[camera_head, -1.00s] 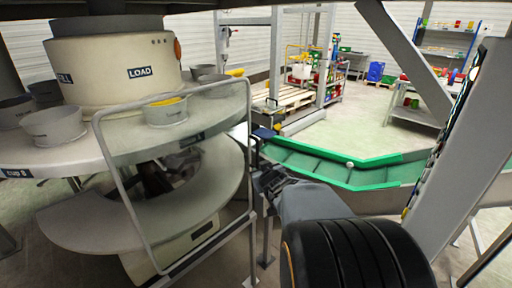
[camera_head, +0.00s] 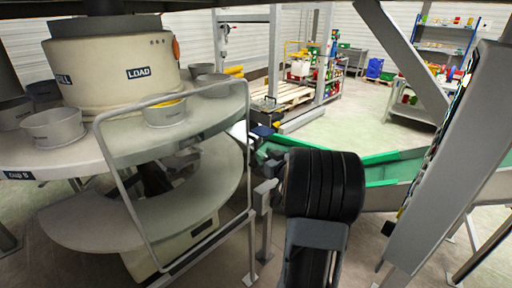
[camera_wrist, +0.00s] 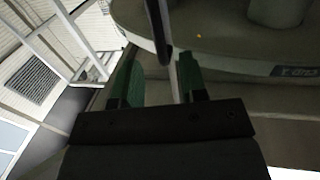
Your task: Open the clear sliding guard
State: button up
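The guard shows in the head view as a grey tubular frame (camera_head: 122,191) in front of the round turntable. Its clear pane is hard to make out. The frame's right upright (camera_head: 250,178) stands beside my gripper (camera_head: 264,190), which is partly hidden by my arm. In the wrist view, my gripper's two green fingers (camera_wrist: 158,76) are apart. A dark upright bar (camera_wrist: 161,30), which looks like part of the guard frame, runs down between them, closer to the right finger. I see no grip on it.
The turntable (camera_head: 75,160) carries several grey cups, with a cream drum marked LOAD (camera_head: 110,68) above. A green-edged conveyor (camera_head: 400,158) lies behind my arm. A slanted grey beam (camera_head: 450,160) stands on the right. A pallet (camera_head: 285,95) is farther back.

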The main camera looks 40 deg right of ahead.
aim_at(256, 165)
jog(key=shift+w+p, duration=0.4)
jog(key=shift+w, duration=2.6)
grip_shut()
